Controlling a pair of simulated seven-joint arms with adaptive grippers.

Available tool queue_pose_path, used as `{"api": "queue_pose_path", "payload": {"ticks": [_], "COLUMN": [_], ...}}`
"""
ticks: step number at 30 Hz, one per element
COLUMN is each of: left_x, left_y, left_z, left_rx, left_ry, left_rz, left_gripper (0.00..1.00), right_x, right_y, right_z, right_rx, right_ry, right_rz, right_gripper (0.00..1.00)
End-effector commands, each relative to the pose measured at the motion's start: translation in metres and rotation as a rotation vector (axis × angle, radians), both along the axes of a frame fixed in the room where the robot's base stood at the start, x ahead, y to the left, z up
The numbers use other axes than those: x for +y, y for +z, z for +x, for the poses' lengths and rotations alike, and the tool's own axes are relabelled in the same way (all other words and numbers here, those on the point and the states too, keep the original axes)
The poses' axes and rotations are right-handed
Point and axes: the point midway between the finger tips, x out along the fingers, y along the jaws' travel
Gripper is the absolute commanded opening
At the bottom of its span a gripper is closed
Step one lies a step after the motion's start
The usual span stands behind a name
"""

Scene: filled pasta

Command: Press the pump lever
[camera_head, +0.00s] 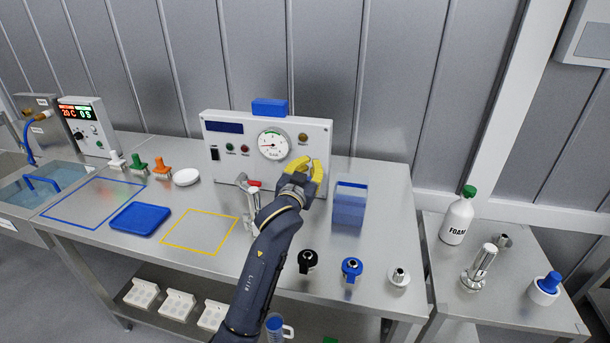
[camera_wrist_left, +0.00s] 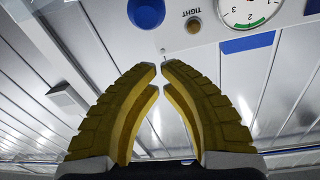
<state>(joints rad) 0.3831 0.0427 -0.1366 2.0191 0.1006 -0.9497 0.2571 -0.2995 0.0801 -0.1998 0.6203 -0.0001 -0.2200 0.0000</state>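The pump lever appears to be the small red-tipped handle (camera_head: 252,184) on a metal stand (camera_head: 248,205) in front of the white gauge panel (camera_head: 222,170). My left gripper (camera_head: 312,166) has yellow fingers and is right of the red handle, apart from it, near the panel's lower right. In the left wrist view its fingertips (camera_wrist_left: 161,65) meet or nearly meet, with nothing held between them. The red handle does not show in that view. The panel's round gauge (camera_head: 274,144) also shows there (camera_wrist_left: 248,10), upside down, beside an amber TIGHT lamp (camera_wrist_left: 193,25) and a blue round part (camera_wrist_left: 146,12). My right gripper is not in view.
A blue clear-sided container (camera_head: 349,210) stands close right of my left gripper. Black (camera_head: 307,260), blue (camera_head: 352,268) and white (camera_head: 399,276) fittings sit along the front. A blue tray (camera_head: 140,219) and yellow outline (camera_head: 200,232) lie left. A FOAM bottle (camera_head: 457,220) stands on the right table.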

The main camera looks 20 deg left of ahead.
Motion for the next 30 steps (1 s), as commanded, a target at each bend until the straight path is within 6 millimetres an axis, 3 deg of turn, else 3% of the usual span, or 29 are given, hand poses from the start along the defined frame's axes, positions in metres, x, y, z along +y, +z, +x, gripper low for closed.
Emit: {"api": "queue_pose_path", "payload": {"ticks": [6,16,30], "left_x": [0.0,0.006,0.007], "left_y": [-0.001,-0.031,-0.037], "left_z": [0.031,0.018,0.016], "left_rx": [0.002,0.001,0.0], "left_ry": [0.0,0.0,0.0], "left_rz": [0.001,0.001,0.001], "left_gripper": [0.0,0.0,0.0], "right_x": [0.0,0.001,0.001], "right_y": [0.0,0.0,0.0], "right_z": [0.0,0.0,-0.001], "right_rx": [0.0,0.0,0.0], "right_ry": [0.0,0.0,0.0], "right_rz": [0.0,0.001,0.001], "right_gripper": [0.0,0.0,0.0]}}
